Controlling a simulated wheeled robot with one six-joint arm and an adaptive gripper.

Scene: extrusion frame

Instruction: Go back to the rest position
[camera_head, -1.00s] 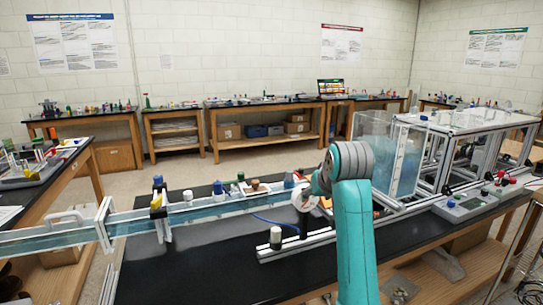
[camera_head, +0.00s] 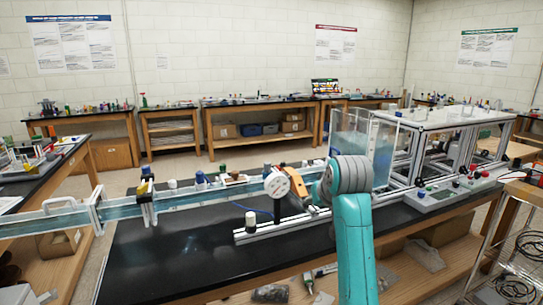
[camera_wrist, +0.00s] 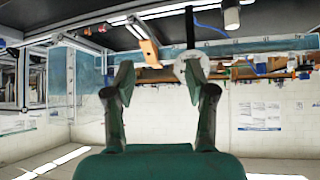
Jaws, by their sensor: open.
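My teal arm (camera_head: 355,225) rises from the bottom of the head view, its grey wrist joint bent over the black bench (camera_head: 165,260). My gripper is hidden behind the arm there. In the wrist view, which is upside down, my gripper (camera_wrist: 157,80) has its two green fingers spread wide, with nothing between them. Beyond the fingers are a white disc (camera_wrist: 181,67) on a dark post and an orange-brown block (camera_wrist: 150,53). The disc (camera_head: 277,184) and block (camera_head: 295,179) also show in the head view, left of my wrist joint.
A long clear water channel (camera_head: 180,197) runs along the bench to the left. A clear tank (camera_head: 355,145) and an aluminium frame (camera_head: 440,120) stand right of my arm. A control box (camera_head: 455,192) is at the right. The bench's front left is bare.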

